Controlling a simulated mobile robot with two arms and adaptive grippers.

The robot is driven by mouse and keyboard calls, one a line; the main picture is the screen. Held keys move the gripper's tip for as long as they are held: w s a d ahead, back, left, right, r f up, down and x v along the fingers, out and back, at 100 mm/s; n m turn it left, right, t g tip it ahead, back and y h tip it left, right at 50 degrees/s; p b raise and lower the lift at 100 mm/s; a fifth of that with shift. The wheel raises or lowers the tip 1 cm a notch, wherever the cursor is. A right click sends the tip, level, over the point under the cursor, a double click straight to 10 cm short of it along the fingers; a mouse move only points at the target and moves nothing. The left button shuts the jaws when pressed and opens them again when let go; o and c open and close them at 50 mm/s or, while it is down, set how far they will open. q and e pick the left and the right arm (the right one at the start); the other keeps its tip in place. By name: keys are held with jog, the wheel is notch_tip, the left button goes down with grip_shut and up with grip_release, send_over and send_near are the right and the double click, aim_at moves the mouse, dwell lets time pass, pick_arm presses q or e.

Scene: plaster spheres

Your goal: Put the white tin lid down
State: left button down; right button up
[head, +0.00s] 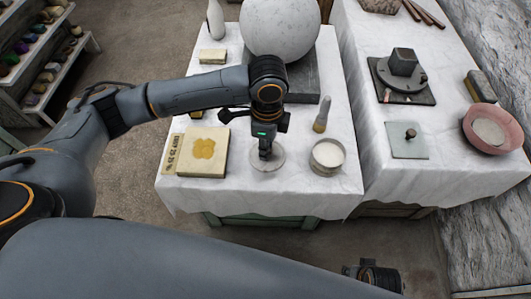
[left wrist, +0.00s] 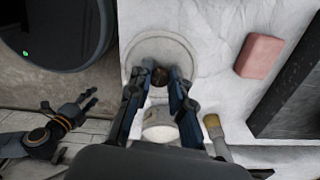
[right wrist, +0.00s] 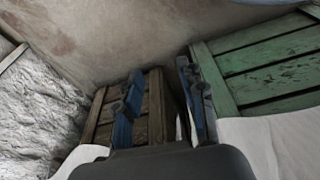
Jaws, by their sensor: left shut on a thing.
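The white tin lid (head: 272,166) is a pale round disc low over the near part of the left table. In the left wrist view the lid (left wrist: 137,62) shows its dark knob (left wrist: 160,77) between my fingers. My left gripper (head: 265,155) is shut on that knob from above. Whether the lid touches the cloth I cannot tell. The open tin (head: 328,157) with white contents stands just right of it. It also shows in the left wrist view (left wrist: 160,130). My right gripper (right wrist: 160,100) is open and empty, low in front of the tables.
A stamped block (head: 203,152) lies left of the lid. A big plaster sphere (head: 280,25) rests on a dark slab (head: 303,85) behind. A pink block (left wrist: 258,55) shows in the left wrist view. Bare cloth lies in front of the lid.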

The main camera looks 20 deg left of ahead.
pick_arm(q)
jog(key=w+f, duration=0.2)
jog(key=f, duration=0.1)
jog(key=shift+w+a+b, duration=0.15)
jog(key=shift+a+b, duration=0.25)
notch_tip(320, 180, down, 3)
jog(key=shift+r+b, duration=0.1)
jog(key=shift+b, duration=0.4)
pick_arm(e)
notch_tip(320, 180, up, 8)
jog(key=w, duration=0.1)
jog(key=shift+f, duration=0.15)
jog(key=shift+f, duration=0.1)
pick_arm(q)
jog(key=shift+f, duration=0.25)
jog(key=c, duration=1.2)
grip_release()
pick_arm(e)
jog(key=shift+f, duration=0.2)
pick_arm(q)
jog(key=shift+r, duration=0.1)
